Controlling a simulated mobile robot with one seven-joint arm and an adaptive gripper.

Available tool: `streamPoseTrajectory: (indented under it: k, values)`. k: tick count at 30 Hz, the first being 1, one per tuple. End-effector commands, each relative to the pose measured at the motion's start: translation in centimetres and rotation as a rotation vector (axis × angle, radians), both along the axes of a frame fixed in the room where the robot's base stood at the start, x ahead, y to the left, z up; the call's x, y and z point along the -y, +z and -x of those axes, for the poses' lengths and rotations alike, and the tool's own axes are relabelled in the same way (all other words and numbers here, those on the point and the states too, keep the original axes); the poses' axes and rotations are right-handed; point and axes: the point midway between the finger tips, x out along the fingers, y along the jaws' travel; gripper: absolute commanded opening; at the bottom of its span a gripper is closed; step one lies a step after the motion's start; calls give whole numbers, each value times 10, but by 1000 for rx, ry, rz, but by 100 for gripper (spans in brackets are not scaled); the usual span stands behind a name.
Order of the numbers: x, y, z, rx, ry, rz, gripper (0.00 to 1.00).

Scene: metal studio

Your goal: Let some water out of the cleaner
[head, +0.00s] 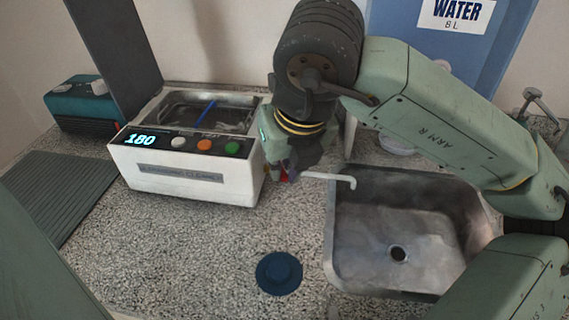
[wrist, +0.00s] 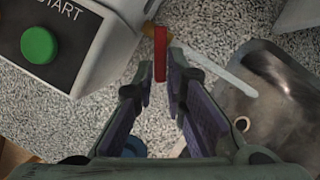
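The cleaner (head: 185,185) is a white box with an open metal basin, a lit "180" display and white, orange and green buttons. It stands left of centre in the head view, and its corner (wrist: 85,75) shows in the wrist view. A pale spout (head: 330,179) runs from its right side over the sink's (head: 345,240) left rim. A red handle (wrist: 160,52) is by the spout. My gripper (wrist: 161,66) has its fingertips on either side of this handle. Whether they press on it I cannot tell. In the head view my gripper hides most of the handle.
The sink's floor and drain are bare. A dark blue round object (head: 279,272) lies on the speckled counter in front. A teal device (head: 85,104) and a ribbed dark mat (head: 52,190) are at the left. A blue water container (head: 400,20) stands behind my arm.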

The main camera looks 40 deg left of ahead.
Motion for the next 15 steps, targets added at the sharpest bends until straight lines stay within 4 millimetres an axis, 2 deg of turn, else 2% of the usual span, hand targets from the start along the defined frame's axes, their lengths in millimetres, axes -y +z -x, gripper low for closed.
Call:
streamPoseTrajectory:
  k: [4,15]
  values:
    - [0,0,0,0,0,0,0]
    - [0,0,0,1,-5,1,0]
